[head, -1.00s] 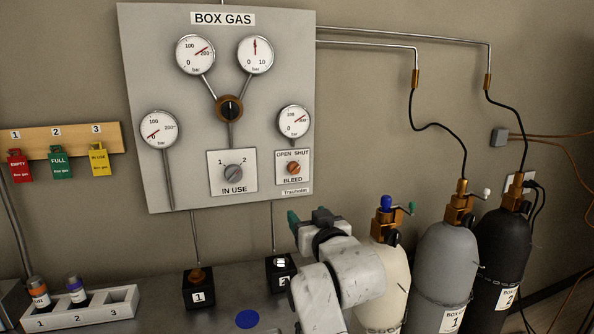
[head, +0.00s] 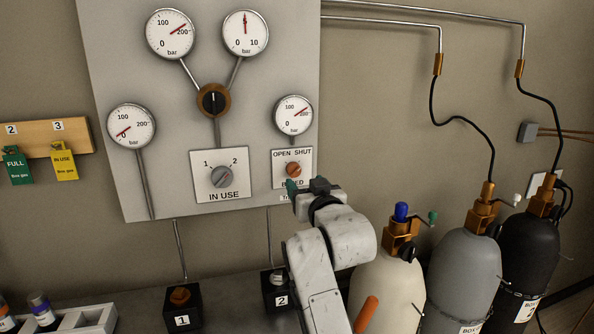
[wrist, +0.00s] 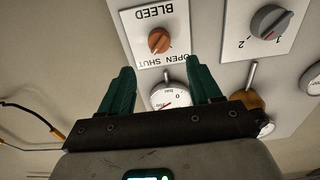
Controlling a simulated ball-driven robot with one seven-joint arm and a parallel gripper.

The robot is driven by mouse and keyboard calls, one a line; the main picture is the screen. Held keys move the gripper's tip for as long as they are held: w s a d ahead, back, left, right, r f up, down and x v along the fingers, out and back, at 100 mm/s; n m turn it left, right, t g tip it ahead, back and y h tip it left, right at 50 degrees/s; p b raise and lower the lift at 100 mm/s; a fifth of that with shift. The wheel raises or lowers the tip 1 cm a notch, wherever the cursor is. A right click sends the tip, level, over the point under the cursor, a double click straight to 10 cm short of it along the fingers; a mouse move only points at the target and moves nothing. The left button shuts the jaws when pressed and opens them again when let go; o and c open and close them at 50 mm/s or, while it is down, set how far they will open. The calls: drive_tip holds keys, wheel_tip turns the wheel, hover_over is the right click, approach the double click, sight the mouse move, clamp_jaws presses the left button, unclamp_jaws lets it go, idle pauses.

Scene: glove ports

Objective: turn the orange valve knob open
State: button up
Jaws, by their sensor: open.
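The orange knob (head: 293,170) sits on the white BLEED plate (head: 278,178) at the lower right of the BOX GAS panel, under the words OPEN and SHUT. It shows upside down in the wrist view (wrist: 159,40), above the fingertips; I cannot tell clearly where it points. My gripper (head: 299,187) is just below and in front of it in the head view and hides part of the BLEED label. In the wrist view my gripper (wrist: 161,78) has its green fingers spread wide, empty, and apart from the knob.
The grey IN USE selector (head: 222,176) is left of the BLEED plate, and a pressure gauge (head: 293,114) is above it. Gas cylinders (head: 466,270) stand to the right of my arm.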

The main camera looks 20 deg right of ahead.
sight(296, 172)
drive_tip(key=shift+w+p, duration=0.7)
drive_tip(key=shift+w, duration=3.55)
drive_tip(key=shift+c, duration=0.3)
drive_tip(key=c, duration=1)
drive_tip(key=shift+o, duration=0.2)
